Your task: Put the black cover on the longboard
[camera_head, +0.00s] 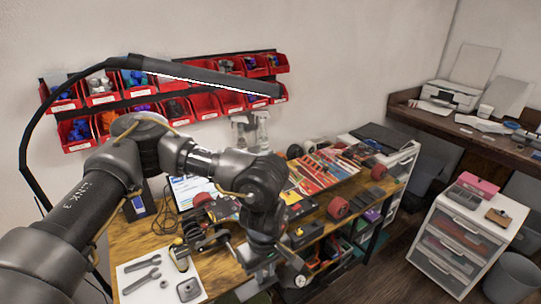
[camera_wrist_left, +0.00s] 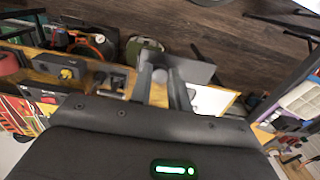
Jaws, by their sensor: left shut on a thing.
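The longboard (camera_head: 325,168) lies on the wooden bench with its red and patterned underside up and its red wheels showing. Part of it shows at the left edge of the left wrist view (camera_wrist_left: 18,112). My left gripper (camera_head: 262,264) points down over the bench's front edge, to the near left of the longboard. In the left wrist view, its fingers (camera_wrist_left: 165,88) are shut on a flat dark grey piece (camera_wrist_left: 194,71), which looks like the black cover. In the head view this piece is mostly hidden by the gripper and hard to make out. My right gripper is not in view.
A white tray (camera_head: 135,287) with wrenches lies at the bench's near left. Dark boxes (camera_head: 304,234) with yellow knobs stand along the front edge. A tablet (camera_head: 188,190) stands behind my arm. Red bins (camera_head: 102,98) hang on the wall. A white drawer unit (camera_head: 455,238) stands right.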

